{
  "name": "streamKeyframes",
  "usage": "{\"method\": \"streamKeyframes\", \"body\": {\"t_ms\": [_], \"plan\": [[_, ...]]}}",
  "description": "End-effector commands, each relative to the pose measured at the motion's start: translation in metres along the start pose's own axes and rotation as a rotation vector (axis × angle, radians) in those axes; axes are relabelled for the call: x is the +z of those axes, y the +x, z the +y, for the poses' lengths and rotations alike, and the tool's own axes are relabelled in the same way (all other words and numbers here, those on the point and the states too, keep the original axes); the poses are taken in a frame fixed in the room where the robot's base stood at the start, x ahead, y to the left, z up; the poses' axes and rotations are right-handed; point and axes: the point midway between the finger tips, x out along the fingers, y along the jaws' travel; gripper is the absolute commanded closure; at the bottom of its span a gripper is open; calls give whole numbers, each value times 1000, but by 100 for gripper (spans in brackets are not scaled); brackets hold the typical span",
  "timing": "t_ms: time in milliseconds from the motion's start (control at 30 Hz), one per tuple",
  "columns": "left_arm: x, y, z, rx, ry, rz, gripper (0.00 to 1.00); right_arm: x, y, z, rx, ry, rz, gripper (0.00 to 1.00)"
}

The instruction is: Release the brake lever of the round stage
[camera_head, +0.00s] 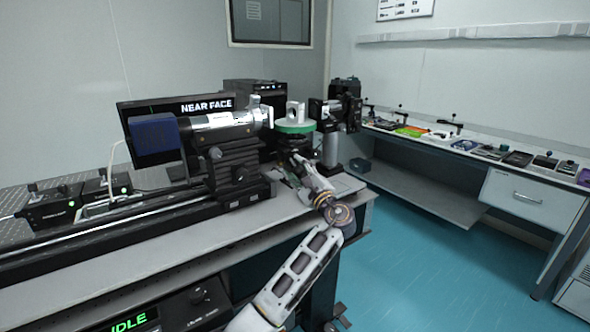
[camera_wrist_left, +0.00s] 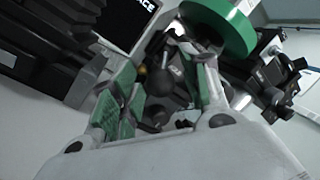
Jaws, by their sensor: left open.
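The round stage (camera_head: 295,127) has a green rim and a white block on top, and stands near the right end of the left-hand optical table. In the left wrist view its green disc (camera_wrist_left: 222,22) is at the top. My left gripper (camera_head: 287,163) is just below and in front of the stage. In the wrist view the open left gripper (camera_wrist_left: 160,88) has its green-padded fingers on either side of a dark ball-ended lever (camera_wrist_left: 159,80), apparently the brake lever. I cannot tell whether the fingers touch it. In the head view the lever is hidden or too small. My right gripper is out of view.
A silver cylinder on a black mount (camera_head: 228,122) stands left of the stage, with a "NEAR FACE" screen (camera_head: 206,106) behind. A black device on a post (camera_head: 333,125) stands close on the right. The table front (camera_head: 220,232) is clear.

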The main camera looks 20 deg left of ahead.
Motion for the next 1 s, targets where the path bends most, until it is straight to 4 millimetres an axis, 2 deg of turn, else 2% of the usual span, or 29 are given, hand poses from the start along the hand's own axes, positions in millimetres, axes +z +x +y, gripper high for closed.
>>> {"method": "streamKeyframes", "body": {"t_ms": [267,633,1000], "plan": [[0,0,0,0,0,0,55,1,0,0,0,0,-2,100],[0,0,0,0,0,0,100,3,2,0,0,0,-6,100],[0,0,0,6,0,3,100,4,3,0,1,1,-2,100]]}}
